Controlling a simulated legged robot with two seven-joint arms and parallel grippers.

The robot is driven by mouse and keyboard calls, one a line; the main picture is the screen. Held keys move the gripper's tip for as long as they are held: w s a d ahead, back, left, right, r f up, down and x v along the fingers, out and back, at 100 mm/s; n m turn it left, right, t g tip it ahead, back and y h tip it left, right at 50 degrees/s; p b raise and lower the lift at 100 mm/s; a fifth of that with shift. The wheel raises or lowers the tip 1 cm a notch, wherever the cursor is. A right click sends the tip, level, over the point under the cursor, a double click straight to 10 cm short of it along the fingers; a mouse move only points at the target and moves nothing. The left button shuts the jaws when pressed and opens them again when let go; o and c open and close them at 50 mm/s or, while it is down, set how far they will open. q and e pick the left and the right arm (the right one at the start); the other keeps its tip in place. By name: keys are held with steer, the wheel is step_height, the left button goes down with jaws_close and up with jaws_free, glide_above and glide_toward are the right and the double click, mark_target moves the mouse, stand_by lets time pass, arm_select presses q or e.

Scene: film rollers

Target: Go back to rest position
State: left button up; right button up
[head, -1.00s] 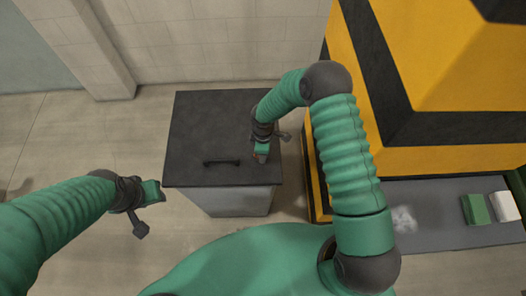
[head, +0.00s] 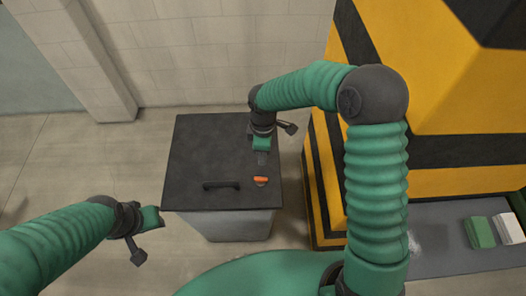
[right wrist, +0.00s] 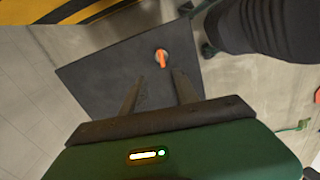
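A small orange knob-like piece (head: 260,181) sits on the dark lid of a grey cabinet (head: 205,150), right of its black handle (head: 221,185). It also shows in the right wrist view (right wrist: 162,57), beyond the fingertips. My right gripper (head: 262,157) is over the lid, farther back than the orange piece and apart from it. In the right wrist view its two fingers (right wrist: 158,86) are spread with nothing between them. My left gripper (head: 158,216) hangs over the floor left of the cabinet; its fingers are too small to read.
A large yellow-and-black striped machine (head: 440,80) stands close to the right of my right arm. A grey surface (head: 440,235) at its foot holds a green block (head: 480,232) and a white block (head: 509,229). A pale wall (head: 220,50) is behind the cabinet.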

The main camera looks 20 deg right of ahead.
stand_by(0.3)
arm_select(q)
steer(key=shift+s, duration=0.15)
arm_select(e)
steer(key=s+d+r+m+t, duration=0.1)
steer(key=s+d+r+m, duration=0.1)
steer(key=s+m, duration=0.4)
steer(key=s+d+r+m+t, duration=0.1)
steer(key=s+d+r+m, duration=0.1)
steer(key=s+r+m, duration=0.2)
steer(key=s+m, duration=0.3)
steer(key=s, duration=0.2)
steer(key=shift+s+d+m+t, duration=0.15)
steer(key=shift+m+t, duration=0.15)
steer(key=shift+f, duration=0.1)
steer(key=shift+o, duration=0.4)
